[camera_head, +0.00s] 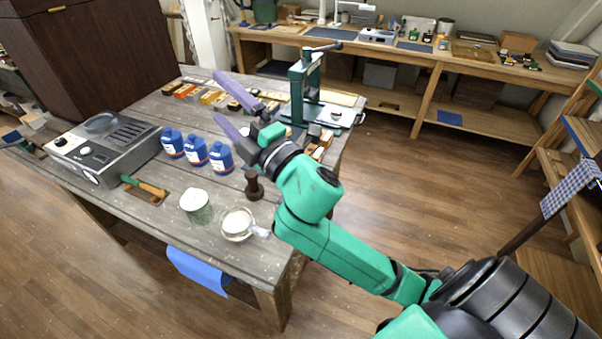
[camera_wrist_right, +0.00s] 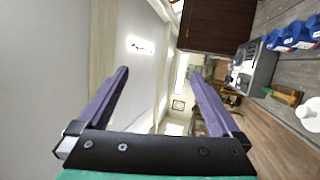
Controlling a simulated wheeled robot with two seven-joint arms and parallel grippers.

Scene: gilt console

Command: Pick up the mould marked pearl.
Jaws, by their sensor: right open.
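My right gripper (camera_head: 217,97) is open and empty, its two purple fingers spread above the grey wooden table (camera_head: 150,110). In the right wrist view the open gripper (camera_wrist_right: 158,75) faces a wall, with nothing between the fingers. A row of small coloured blocks (camera_head: 184,91) lies along the table's far side, beyond the fingers; they may be moulds. More small pieces (camera_head: 322,146) lie by the right edge, partly hidden behind the gripper. No pearl marking is readable, so I cannot tell which piece is the pearl mould. My left gripper is not in view.
A green press (camera_head: 305,85) stands at the table's back right. Blue bottles (camera_head: 195,150), a hotplate (camera_head: 105,145), a brown tamper-like piece (camera_head: 254,186), a glass jar (camera_head: 196,206) and a white-filled cup (camera_head: 237,223) occupy the table. A green-and-wood-handled tool (camera_head: 150,188) lies near the front.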

